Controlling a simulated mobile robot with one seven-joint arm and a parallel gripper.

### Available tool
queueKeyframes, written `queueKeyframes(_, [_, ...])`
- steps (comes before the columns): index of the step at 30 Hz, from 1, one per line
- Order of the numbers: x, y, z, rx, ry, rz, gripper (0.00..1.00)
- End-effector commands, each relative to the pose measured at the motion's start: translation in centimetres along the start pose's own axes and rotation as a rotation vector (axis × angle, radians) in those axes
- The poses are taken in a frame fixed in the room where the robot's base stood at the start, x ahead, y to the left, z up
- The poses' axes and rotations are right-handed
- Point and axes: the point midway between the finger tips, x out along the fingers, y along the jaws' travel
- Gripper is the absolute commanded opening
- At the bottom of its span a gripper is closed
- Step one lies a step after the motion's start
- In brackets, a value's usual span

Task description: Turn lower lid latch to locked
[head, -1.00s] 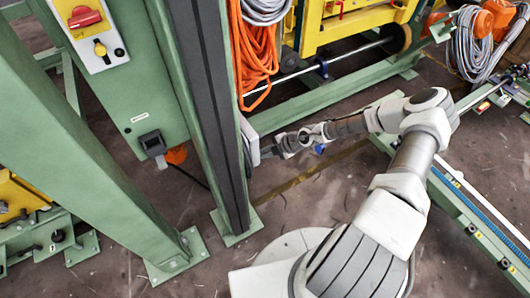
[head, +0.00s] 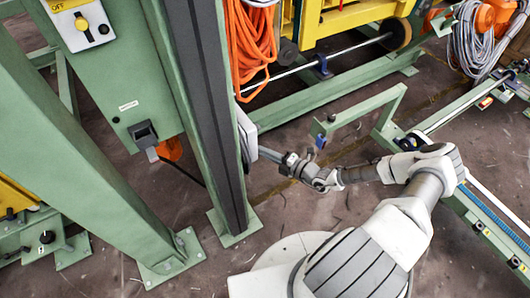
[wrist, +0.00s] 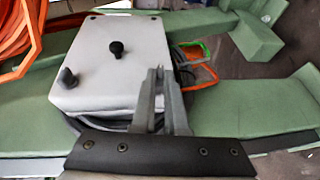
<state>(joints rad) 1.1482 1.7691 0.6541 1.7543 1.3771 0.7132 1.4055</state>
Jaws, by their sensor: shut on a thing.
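A pale grey box (wrist: 105,62) with a flat lid fills the left of the wrist view. Two black knobs stand on it, one near the middle (wrist: 116,48) and one at the left corner (wrist: 68,78). In the head view the box (head: 247,132) shows edge-on beside the green post. My gripper (wrist: 160,74) is at the lid's right edge, its fingers close together. It is shut on a small part there, seemingly the lower lid latch, which the fingers hide. In the head view my gripper (head: 263,152) reaches the box from the right.
The green post (head: 205,110) stands left of the box. An orange cable coil (head: 256,50) hangs above it. A green frame (head: 365,112) rises behind my arm, and a green rail (head: 490,225) runs at the right. Bare floor lies below my wrist.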

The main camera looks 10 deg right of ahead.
Motion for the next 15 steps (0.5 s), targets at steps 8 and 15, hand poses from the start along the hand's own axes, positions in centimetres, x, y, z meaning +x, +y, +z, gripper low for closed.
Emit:
queueKeyframes(8, [0.03,-0.39,0.0,-0.044,0.0,0.107,0.0])
queueKeyframes(15, [0.05,-0.37,0.07,-0.058,-0.001,0.14,0.0])
